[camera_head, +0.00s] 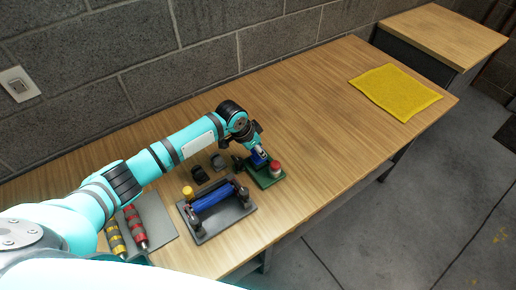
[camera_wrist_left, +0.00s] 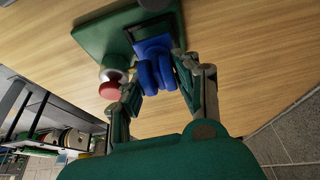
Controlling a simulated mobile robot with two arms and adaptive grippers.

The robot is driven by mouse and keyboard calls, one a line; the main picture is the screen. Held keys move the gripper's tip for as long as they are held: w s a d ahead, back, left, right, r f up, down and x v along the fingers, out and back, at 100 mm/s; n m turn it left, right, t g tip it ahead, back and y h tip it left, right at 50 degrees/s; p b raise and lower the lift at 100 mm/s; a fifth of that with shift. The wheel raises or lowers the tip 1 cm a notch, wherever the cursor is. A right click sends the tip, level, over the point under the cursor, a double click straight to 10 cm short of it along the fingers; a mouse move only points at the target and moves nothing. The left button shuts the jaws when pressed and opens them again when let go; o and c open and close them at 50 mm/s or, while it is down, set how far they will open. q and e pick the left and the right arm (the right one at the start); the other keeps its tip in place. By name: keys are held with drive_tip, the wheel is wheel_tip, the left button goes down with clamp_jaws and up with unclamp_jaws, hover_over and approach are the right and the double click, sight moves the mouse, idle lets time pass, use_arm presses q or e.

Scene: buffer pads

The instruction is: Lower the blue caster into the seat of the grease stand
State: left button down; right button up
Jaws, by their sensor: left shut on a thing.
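The blue caster (camera_wrist_left: 155,76) sits between the fingers of my left gripper (camera_wrist_left: 164,88), which is shut on it. Its twin wheels face the gripper and its flat blue plate faces the stand. In the head view the caster shows only as a small blue patch (camera_head: 258,158). The green grease stand (camera_wrist_left: 104,35) is right beyond the caster, with a red knob (camera_wrist_left: 110,90) at its side. In the head view the stand (camera_head: 268,181) is under my left gripper (camera_head: 259,153). The caster hides the seat, and I cannot tell whether they touch. My right gripper is out of view.
A dark tray (camera_head: 218,228) with a blue roller (camera_head: 212,198) lies nearer me. Two dark casters (camera_head: 200,175) (camera_head: 217,161) stand beside the stand. Red-handled (camera_head: 135,225) and yellow-handled (camera_head: 115,236) tools lie at left. A yellow mat (camera_head: 395,90) lies far right; table between is clear.

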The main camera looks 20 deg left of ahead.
use_arm(q)
drive_tip(key=shift+f+b, duration=0.55)
drive_tip(key=shift+f, duration=0.45)
drive_tip(key=c, duration=1)
unclamp_jaws()
drive_tip(key=shift+o, duration=0.6)
drive_tip(key=v, duration=1.2)
